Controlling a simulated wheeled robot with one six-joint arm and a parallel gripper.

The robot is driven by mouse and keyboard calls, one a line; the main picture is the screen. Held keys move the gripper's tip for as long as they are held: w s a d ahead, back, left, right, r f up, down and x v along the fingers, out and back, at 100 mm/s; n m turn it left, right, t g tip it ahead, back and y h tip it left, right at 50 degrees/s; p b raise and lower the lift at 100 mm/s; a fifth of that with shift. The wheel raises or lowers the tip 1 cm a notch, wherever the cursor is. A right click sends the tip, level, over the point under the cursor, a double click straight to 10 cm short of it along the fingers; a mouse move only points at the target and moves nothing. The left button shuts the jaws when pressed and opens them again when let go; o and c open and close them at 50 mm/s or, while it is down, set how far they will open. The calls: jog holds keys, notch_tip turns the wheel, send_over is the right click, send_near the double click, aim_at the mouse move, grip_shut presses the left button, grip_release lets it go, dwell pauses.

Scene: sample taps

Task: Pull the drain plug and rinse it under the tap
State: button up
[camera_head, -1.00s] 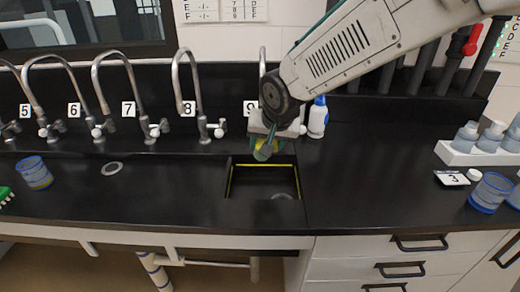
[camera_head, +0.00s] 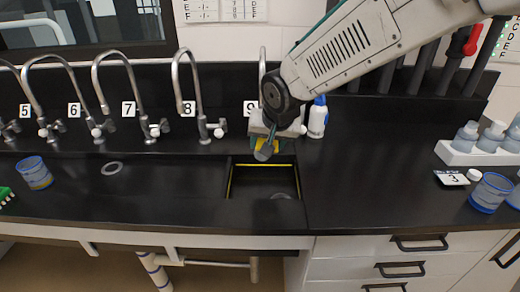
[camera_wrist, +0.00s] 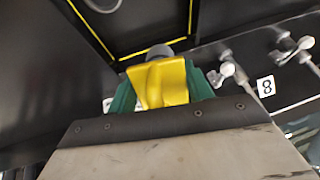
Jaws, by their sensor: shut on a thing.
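My gripper (camera_wrist: 162,92) has green fingers shut on the drain plug. The plug has a yellow grip (camera_wrist: 165,82) between the fingers and a grey round end (camera_wrist: 159,51) beyond it. In the head view the plug (camera_head: 264,153) is held above the back edge of the sink basin (camera_head: 240,188), clear of the drain (camera_head: 282,196). The tap at label 9 has its spout (camera_head: 262,62) showing behind my arm. My gripper hides its lower part, so I cannot tell whether water runs or touches the plug.
A row of taps, including tap 8 (camera_head: 190,85), stands to the left. A white bottle with a blue cap (camera_head: 318,120) stands just right of my gripper. A blue-rimmed cup (camera_head: 36,175) is at the left and another (camera_head: 490,193) at the right. The counter (camera_head: 370,180) right of the basin is clear.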

jog(key=s+d, duration=0.2)
jog(key=s, duration=0.5)
jog(key=shift+s+d, duration=0.3)
dwell(0.3)
dwell(1.1)
jog(key=s+d+r, duration=0.1)
jog(key=s+r, duration=0.3)
jog(key=shift+s+d, duration=0.35)
dwell(0.7)
